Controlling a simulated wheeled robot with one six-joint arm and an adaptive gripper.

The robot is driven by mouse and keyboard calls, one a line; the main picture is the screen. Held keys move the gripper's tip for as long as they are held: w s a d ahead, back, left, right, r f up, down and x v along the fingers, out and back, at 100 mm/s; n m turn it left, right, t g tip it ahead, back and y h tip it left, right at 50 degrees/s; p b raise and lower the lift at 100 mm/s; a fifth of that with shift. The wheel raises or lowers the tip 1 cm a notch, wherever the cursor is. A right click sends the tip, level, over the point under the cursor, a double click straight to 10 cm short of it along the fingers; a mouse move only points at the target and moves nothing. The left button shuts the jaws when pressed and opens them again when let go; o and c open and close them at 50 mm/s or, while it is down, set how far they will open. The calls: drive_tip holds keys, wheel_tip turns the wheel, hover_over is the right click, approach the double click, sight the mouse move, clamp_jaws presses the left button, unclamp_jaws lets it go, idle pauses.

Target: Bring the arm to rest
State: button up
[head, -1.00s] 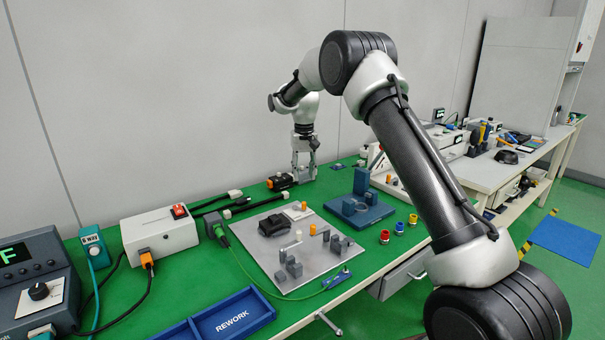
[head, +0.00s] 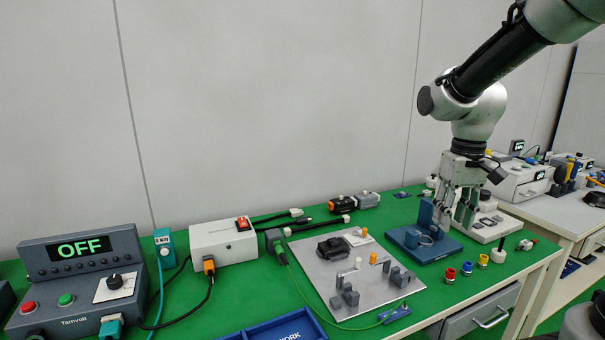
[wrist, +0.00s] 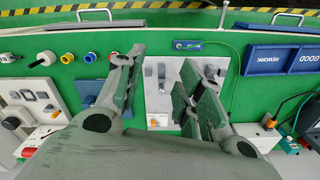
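My gripper (head: 455,222) hangs at the right in the head view, fingers down, in front of or above the blue fixture (head: 424,246); the exact gap is hard to tell. In the wrist view my gripper (wrist: 158,62) has its two fingers spread apart, with nothing held between them. The grey plate (wrist: 158,110) and green bench show beyond the fingers. My arm reaches in from the upper right of the head view.
An orange-and-black connector (head: 342,206) lies against a grey one (head: 367,199) at the back. A control box (head: 84,279) reads OFF. A white power box (head: 223,241), blue REWORK tray (head: 275,328) and red (head: 449,274), blue and yellow caps share the green bench.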

drive_tip(key=s+d+r+t, duration=0.2)
drive_tip(key=s, duration=0.6)
drive_tip(key=s+d+r+m+t, duration=0.1)
drive_tip(key=s+d+r+t, duration=0.1)
drive_tip(key=s, duration=0.5)
drive_tip(key=shift+v, duration=0.8)
